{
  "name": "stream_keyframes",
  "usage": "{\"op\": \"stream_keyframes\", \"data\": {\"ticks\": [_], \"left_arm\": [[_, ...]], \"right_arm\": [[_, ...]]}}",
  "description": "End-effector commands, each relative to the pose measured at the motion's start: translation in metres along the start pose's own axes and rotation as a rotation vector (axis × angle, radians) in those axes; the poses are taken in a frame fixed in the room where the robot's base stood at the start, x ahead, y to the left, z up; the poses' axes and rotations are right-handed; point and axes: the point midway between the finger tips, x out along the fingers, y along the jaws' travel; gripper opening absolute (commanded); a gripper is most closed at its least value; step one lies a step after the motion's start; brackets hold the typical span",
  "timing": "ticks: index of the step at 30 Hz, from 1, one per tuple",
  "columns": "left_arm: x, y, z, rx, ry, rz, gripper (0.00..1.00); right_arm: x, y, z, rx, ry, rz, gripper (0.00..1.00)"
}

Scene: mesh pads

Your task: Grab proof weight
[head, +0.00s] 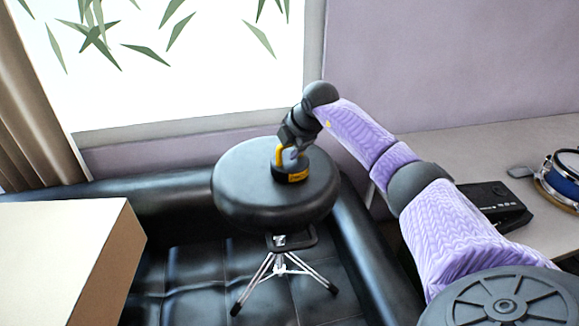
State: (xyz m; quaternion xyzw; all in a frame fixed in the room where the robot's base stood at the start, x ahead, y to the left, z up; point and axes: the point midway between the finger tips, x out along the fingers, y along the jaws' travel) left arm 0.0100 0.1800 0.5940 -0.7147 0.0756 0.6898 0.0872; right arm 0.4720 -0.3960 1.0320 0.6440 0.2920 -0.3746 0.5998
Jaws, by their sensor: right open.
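The proof weight (293,174) appears to be the small black round piece with a yellow band, standing on the black padded top of a drum stool (240,193). My right gripper (289,153) reaches down from above, right over the weight, with its fingers at the weight's upper part. It is open, and the weight is not gripped. The gripper and wrist partly hide the top of the weight, so I cannot tell whether the fingers touch it. My left gripper is not in view.
The stool stands on chrome legs on a black tufted leather seat (192,270). A pale box (62,250) is at the left. On the right, a table (480,155) holds a black device (492,204) and a blue drum (566,172). A window is behind.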

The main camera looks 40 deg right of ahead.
Motion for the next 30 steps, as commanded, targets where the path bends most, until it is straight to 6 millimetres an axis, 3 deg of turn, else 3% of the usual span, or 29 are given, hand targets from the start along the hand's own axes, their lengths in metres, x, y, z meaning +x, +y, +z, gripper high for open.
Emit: {"op": "stream_keyframes", "data": {"ticks": [8, 15, 17, 30], "left_arm": [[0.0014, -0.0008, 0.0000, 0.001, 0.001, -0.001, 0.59], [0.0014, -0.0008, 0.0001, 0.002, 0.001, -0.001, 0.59], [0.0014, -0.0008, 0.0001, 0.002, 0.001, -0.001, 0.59], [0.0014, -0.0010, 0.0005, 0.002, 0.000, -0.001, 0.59]], "right_arm": [[0.0058, 0.0005, -0.0004, -0.002, 0.001, 0.001, 0.60], [0.0057, 0.0004, -0.0004, -0.002, 0.001, 0.001, 0.10], [0.0056, 0.0004, -0.0004, -0.002, 0.001, 0.001, 0.00], [0.0055, 0.0005, -0.0005, -0.002, 0.002, 0.002, 0.00]]}}
